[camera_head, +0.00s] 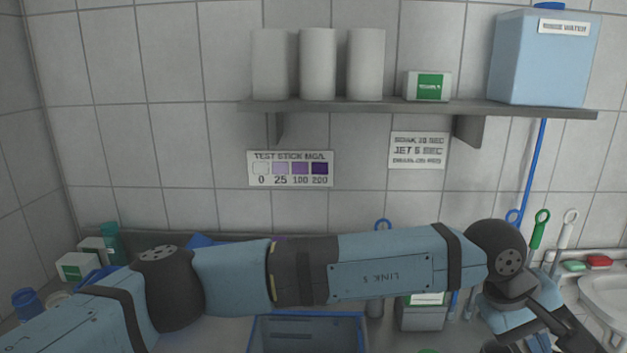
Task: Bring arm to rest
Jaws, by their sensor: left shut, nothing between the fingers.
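My left arm comes in from the left and reaches across the front of the picture, above the counter. Its wrist bends down at the lower right. My left gripper (568,328) is there, partly cut off by the bottom edge. It is shut with nothing in it, beside the white basin at the right. My right gripper is not in view.
A blue-rimmed tray (308,320) lies below my arm, partly hidden by it. Small boxes (78,266) stand at the left. Brushes (539,230) hang near my wrist. A white basin (608,296) is at the right. A wall shelf (420,107) holds rolls and a blue water tank (541,62).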

